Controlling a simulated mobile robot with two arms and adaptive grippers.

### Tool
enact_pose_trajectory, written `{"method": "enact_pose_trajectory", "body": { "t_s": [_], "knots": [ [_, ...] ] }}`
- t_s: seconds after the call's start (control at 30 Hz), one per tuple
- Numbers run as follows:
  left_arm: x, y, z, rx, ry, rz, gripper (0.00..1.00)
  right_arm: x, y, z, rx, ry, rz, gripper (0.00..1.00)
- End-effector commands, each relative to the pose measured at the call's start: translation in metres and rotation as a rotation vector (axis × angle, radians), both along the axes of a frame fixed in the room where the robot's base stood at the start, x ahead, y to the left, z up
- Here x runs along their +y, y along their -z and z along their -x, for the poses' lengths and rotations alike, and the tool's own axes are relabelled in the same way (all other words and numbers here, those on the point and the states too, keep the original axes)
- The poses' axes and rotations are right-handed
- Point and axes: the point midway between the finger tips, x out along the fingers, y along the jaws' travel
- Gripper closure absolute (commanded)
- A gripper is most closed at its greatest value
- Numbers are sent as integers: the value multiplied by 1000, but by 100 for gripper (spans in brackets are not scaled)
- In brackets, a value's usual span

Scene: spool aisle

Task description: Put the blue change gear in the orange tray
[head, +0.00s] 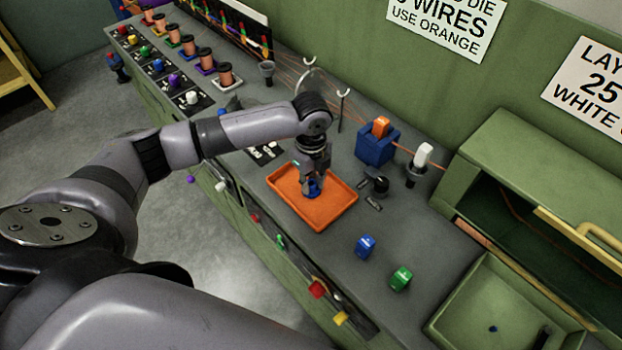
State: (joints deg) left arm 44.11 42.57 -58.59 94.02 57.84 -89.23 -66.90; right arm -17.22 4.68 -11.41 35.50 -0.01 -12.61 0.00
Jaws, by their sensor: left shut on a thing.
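My left gripper (312,178) points down over the orange tray (328,214) on the grey bench top. It is shut on the blue change gear (313,188), which shows as a small blue ring at the fingertips. The gear is within the tray's outline, toward its middle. I cannot tell whether it touches the tray floor. The gripper hides part of the gear and the tray's back left rim. My right gripper is not in view.
A green cabinet (520,150) and a green bin (500,310) stand at the right.

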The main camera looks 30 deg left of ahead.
Motion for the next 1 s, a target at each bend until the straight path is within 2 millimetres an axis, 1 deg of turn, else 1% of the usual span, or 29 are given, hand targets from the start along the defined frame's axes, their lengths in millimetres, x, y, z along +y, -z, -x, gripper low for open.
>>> {"method": "enact_pose_trajectory", "body": {
  "t_s": [0.33,0.37,0.63,0.9,1.0],
  "knots": [
    [0,3,0,0,0,0,100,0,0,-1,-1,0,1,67],
    [0,3,0,-1,0,0,78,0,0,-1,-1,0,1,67],
    [0,2,0,-1,0,0,60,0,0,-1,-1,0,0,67],
    [0,2,0,-1,-1,0,59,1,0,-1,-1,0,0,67],
    [0,-1,-1,-2,-1,1,59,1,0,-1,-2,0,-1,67]
  ]
}}
